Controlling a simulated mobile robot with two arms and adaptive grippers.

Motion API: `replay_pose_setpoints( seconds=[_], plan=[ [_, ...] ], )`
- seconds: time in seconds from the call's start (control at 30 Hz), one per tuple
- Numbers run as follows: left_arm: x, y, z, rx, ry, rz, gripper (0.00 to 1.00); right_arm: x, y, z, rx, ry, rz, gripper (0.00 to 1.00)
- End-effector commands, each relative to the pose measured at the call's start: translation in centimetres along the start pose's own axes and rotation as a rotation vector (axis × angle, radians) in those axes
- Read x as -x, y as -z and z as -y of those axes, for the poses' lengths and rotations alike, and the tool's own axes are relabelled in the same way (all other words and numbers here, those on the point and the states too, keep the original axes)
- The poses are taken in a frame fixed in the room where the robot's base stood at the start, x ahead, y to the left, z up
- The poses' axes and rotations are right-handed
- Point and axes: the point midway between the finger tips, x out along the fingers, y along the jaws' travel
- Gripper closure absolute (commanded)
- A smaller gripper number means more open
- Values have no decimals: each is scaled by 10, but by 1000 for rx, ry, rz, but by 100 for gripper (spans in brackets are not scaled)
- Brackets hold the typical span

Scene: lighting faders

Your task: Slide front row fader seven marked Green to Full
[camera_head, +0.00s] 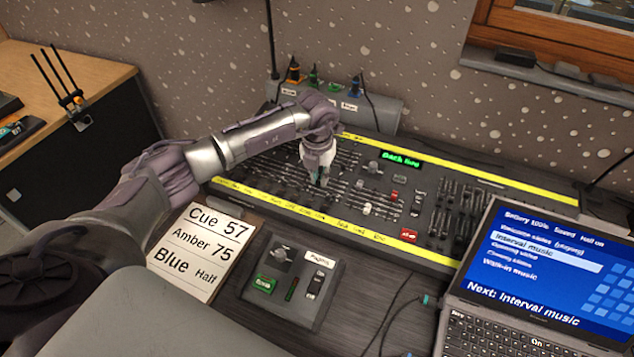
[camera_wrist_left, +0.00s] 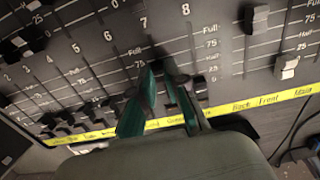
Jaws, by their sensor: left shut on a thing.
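The lighting desk (camera_head: 290,208) stands on the table, with rows of faders and a yellow label strip (camera_wrist_left: 235,108) along its near edge. My left gripper (camera_head: 319,182) reaches down onto the faders. In the left wrist view its teal fingers (camera_wrist_left: 162,75) are close together below the printed numbers 7 and 8, in the front row. They are shut on a small dark fader knob, mostly hidden between them, apparently fader seven. Another dark knob (camera_wrist_left: 201,86) sits just to the right, low in its track. The strip's label under the fingers is partly covered. My right gripper is not in view.
Other front row knobs (camera_wrist_left: 68,120) sit low at the left. A cue card (camera_head: 205,250), a small control box (camera_head: 292,280) and an open laptop (camera_head: 540,270) lie in front of the desk. The desk's right part holds white-capped faders (camera_wrist_left: 287,66) and a red button (camera_head: 409,235).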

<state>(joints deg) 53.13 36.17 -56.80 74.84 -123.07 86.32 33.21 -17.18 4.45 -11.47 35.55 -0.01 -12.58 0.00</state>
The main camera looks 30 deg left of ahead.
Motion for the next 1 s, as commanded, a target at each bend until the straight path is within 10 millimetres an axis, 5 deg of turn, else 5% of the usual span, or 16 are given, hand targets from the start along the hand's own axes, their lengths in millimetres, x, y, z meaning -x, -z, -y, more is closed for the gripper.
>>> replay_pose_setpoints(
  seconds=[0.63, 0.67, 0.7, 1.0],
  plan=[
    [0, -27, 0, 0, -1, 1, 100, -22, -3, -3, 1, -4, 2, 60],
    [0, -27, 0, 0, -1, 1, 82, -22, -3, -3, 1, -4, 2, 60],
    [0, -27, 0, 0, -1, 0, 75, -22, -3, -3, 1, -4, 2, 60],
    [0, -26, 0, 0, -1, 0, 75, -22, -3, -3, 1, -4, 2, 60]
  ],
)
